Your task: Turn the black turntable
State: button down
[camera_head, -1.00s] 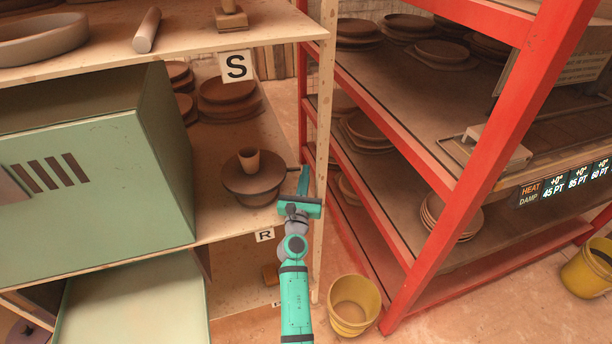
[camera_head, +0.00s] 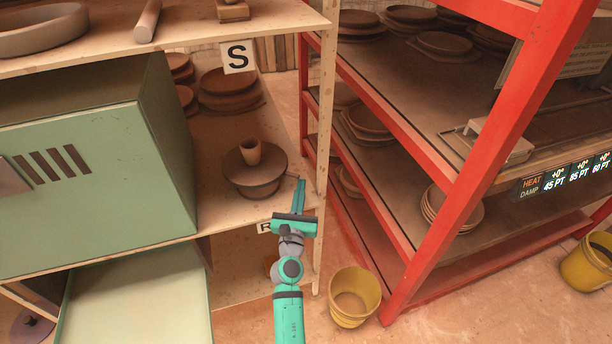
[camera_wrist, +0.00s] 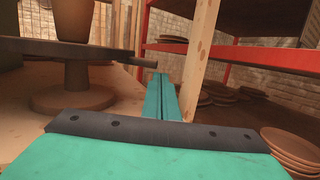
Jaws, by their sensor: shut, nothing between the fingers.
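The turntable (camera_head: 240,178) is a dark brown-black round disc on a thick foot. It stands on the middle wooden shelf, right of the green cabinet. A small clay cup (camera_head: 250,152) stands upright on it. In the wrist view the disc (camera_wrist: 35,48) fills the upper left, with the cup (camera_wrist: 72,20) on top. A thin bar (camera_wrist: 140,61) reaches from its rim to the right, ending beside my fingertips; I cannot tell if they touch. My gripper (camera_head: 300,183) is shut and empty, right of the disc near the shelf post. It also shows in the wrist view (camera_wrist: 163,78).
A wooden post (camera_head: 325,130) stands just right of my gripper, with a red rack (camera_head: 425,225) beyond. The green cabinet (camera_head: 170,150) bounds the left. Stacked clay plates (camera_head: 227,90) lie behind the turntable. A yellow bucket (camera_head: 354,298) stands on the floor.

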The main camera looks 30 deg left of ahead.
jog(key=shift+d+v, duration=0.25)
jog(key=shift+v, duration=0.95)
jog(key=s+a+r+v, duration=0.1)
jog(key=a+r+v, duration=0.1)
jog(key=v, duration=1.1)
jog(key=shift+h, duration=0.3)
jog(key=x, duration=1.4)
jog(key=shift+d+r, duration=0.25)
jog(key=shift+r, duration=0.05)
jog(key=shift+w, duration=0.15)
